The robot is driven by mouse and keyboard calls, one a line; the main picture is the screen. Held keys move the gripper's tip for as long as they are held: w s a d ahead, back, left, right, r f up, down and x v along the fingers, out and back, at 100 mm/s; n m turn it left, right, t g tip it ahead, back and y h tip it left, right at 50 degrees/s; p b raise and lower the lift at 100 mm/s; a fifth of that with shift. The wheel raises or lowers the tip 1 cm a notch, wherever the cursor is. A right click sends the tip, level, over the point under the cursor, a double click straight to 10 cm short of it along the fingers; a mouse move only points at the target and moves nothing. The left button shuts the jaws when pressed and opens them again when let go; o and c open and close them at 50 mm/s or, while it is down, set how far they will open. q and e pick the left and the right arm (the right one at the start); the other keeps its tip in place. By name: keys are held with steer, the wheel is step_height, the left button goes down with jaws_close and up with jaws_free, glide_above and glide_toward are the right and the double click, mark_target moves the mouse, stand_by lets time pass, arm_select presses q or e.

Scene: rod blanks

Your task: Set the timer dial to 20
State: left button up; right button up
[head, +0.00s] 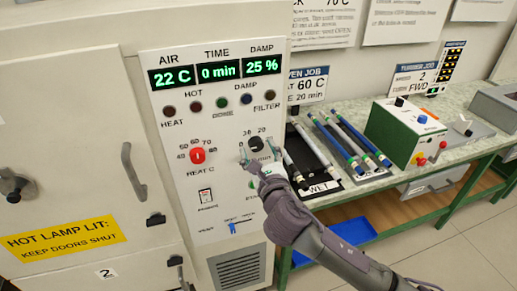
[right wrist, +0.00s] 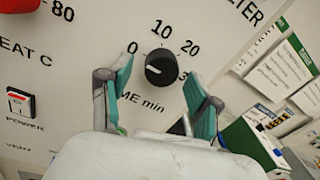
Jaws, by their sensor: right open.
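The timer dial (right wrist: 161,67) is a round black knob on the white oven panel, marked 0, 10, 20 and 30 in the right wrist view. Its white pointer mark lies on its left side, roughly on the side of the 0. In the head view the dial (head: 256,143) sits right of the red heat knob. The time display (head: 217,72) reads 0 min. My right gripper (right wrist: 160,72) is open, with its teal fingers apart on either side of the dial; I cannot tell whether they touch it. My left gripper is not in view.
The red heat knob (head: 197,156) and power switch (head: 205,196) are left of the dial. A slider (head: 232,228) is below. To the right, a bench holds several rods on a black rack (head: 322,187) and a green-and-white box (head: 405,132). A blue bin (head: 352,232) stands underneath.

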steer(key=shift+w, duration=0.15)
steer(key=shift+c, duration=0.3)
steer(key=c, duration=1.1)
